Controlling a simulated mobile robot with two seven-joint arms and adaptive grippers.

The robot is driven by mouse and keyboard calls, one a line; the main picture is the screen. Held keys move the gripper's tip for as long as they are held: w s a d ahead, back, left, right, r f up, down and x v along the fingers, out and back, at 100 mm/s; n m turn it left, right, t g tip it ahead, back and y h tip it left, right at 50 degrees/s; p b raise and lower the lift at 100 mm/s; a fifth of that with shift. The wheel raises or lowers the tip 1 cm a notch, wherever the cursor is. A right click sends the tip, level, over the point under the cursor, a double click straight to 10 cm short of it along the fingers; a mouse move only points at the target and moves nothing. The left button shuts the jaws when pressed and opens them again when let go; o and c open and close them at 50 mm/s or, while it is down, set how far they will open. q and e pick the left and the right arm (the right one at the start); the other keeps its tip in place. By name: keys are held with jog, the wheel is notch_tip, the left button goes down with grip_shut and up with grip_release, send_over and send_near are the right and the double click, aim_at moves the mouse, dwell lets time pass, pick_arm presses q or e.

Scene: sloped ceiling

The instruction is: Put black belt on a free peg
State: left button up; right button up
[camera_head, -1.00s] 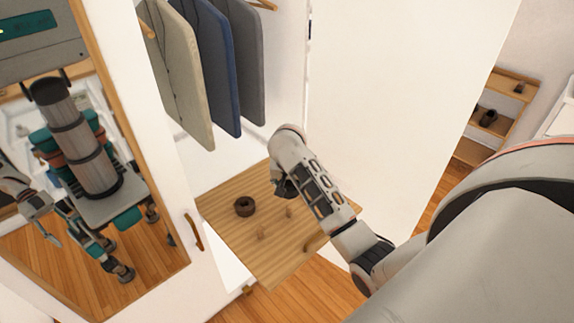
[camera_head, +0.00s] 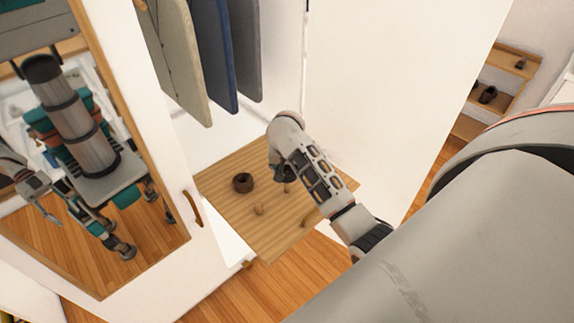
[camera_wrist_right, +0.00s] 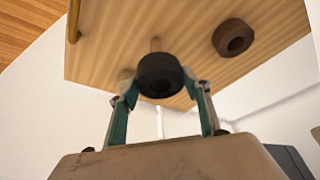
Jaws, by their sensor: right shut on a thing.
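The black belt (camera_wrist_right: 160,76) is a rolled coil held between the fingertips of my right gripper (camera_wrist_right: 160,88) in the right wrist view. A bare wooden peg (camera_wrist_right: 155,44) shows just beyond the coil; I cannot tell whether they touch. The wooden peg board (camera_head: 231,209) carries a brown rolled belt (camera_head: 243,182) on its left part, also visible in the wrist view (camera_wrist_right: 233,37). In the head view, bare pegs (camera_head: 260,209) and (camera_head: 287,187) stand near my right gripper (camera_head: 279,173), which mostly hides the black belt. My left gripper is not clearly visible.
Hanging garments (camera_head: 213,55) are above the board. A mirror door (camera_head: 130,235) with a handle stands at the left, reflecting my body. A white panel (camera_head: 385,90) rises at the right. A shelf (camera_head: 510,85) with shoes is far right.

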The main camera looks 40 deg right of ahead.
aim_at(287, 184)
jog(key=shift+f, duration=4)
jog(key=o, duration=1.3)
jog(key=shift+c, duration=0.2)
